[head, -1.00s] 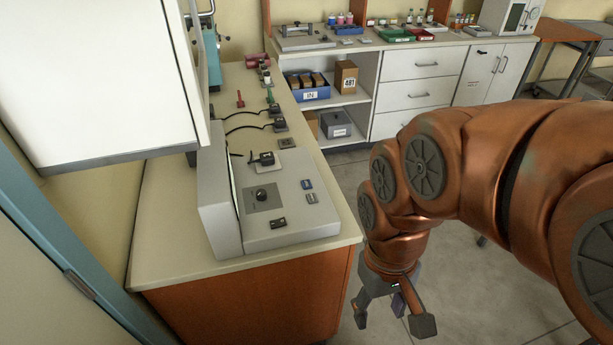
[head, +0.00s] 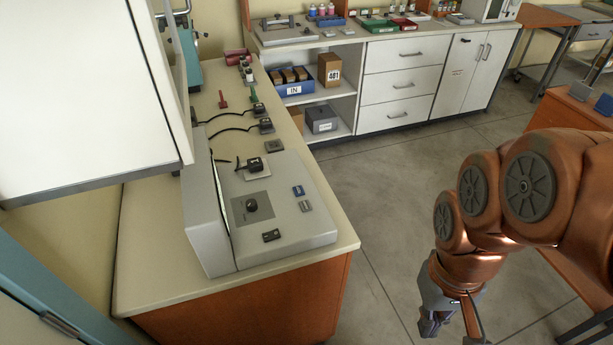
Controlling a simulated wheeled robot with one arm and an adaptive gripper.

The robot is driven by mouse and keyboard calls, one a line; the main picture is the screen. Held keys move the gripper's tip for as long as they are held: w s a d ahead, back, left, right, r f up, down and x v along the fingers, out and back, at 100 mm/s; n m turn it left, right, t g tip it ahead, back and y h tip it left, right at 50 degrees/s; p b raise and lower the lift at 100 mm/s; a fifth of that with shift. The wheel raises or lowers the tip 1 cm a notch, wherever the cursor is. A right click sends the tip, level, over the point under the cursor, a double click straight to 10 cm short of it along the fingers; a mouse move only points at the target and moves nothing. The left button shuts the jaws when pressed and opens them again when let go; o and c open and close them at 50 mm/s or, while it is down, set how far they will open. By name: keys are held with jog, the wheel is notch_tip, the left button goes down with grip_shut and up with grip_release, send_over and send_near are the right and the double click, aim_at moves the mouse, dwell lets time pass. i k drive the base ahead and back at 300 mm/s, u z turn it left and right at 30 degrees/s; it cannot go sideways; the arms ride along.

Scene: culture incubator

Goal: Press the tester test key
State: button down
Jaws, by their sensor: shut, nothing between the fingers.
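The tester (head: 285,215) is a grey sloped console with an upright panel, sitting on the near end of the cream counter. On its top are a dark round knob (head: 251,206), a blue key (head: 298,190), a grey key (head: 305,206) and a black switch (head: 271,236). Their labels are too small to read, so I cannot tell which is the test key. My gripper (head: 437,322) is shut and empty, hanging low over the floor to the right of the counter, well apart from the tester.
The cream counter (head: 150,250) carries black cables and small clips behind the tester. A white cabinet (head: 85,90) overhangs it at left. A drawer unit (head: 400,92) stands at the back, an orange table (head: 565,112) at right. The floor (head: 390,180) between is clear.

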aim_at(298, 190)
jog(key=u, duration=0.05)
jog(key=k, duration=0.6)
jog(key=u, duration=1.35)
jog(key=i, duration=0.5)
jog(key=z, duration=0.1)
